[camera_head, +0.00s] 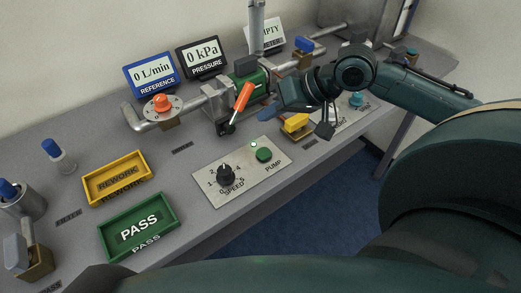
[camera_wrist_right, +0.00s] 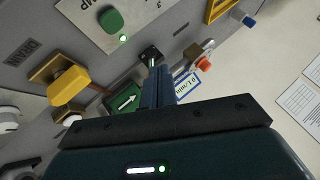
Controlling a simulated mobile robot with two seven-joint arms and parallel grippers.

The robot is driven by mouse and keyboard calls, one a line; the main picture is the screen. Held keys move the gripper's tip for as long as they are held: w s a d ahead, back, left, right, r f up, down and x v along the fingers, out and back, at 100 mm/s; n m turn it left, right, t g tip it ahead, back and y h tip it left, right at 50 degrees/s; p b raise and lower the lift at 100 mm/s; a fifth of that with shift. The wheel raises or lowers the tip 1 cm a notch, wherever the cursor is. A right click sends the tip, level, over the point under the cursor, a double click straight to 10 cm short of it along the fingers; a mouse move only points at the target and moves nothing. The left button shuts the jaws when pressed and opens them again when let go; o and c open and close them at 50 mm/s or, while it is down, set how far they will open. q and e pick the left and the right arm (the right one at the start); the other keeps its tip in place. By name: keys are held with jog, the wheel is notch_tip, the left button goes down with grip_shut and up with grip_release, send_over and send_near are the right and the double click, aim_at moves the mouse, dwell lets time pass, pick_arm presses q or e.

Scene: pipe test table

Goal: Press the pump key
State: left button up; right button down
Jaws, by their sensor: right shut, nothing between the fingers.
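The pump key is a green button (camera_head: 264,155) on a grey panel (camera_head: 215,189), beside the word PUMP. My left gripper is not in view.
The black SPEED knob (camera_head: 226,176) shares the panel. A pipe valve with an orange lever (camera_head: 243,97) stands close to the right gripper. A yellow block (camera_head: 296,122) is to the right. Green PASS (camera_head: 172,210) and yellow REWORK (camera_head: 139,167) trays lie left. Displays read 0 L/min and 0 kPa.

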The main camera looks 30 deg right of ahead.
jog(key=f+b, duration=0.1)
jog(key=b, duration=0.6)
send_over(268, 154)
notch_tip(268, 154, down, 4)
jog(key=shift+d+f, duration=0.1)
jog(key=shift+f, duration=0.1)
jog(key=shift+f+b, duration=0.45)
jog(key=shift+b, duration=0.25)
jog(key=shift+f+b, duration=0.35)
jog(key=shift+b, duration=0.2)
jog(key=shift+f, duration=0.25)
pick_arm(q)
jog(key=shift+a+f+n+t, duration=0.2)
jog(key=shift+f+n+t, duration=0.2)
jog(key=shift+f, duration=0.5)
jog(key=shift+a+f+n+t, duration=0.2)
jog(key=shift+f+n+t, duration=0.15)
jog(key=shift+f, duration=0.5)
pick_arm(e)
jog(key=shift+f, duration=0.65)
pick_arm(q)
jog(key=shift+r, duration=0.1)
pick_arm(e)
jog(key=shift+f, duration=0.1)
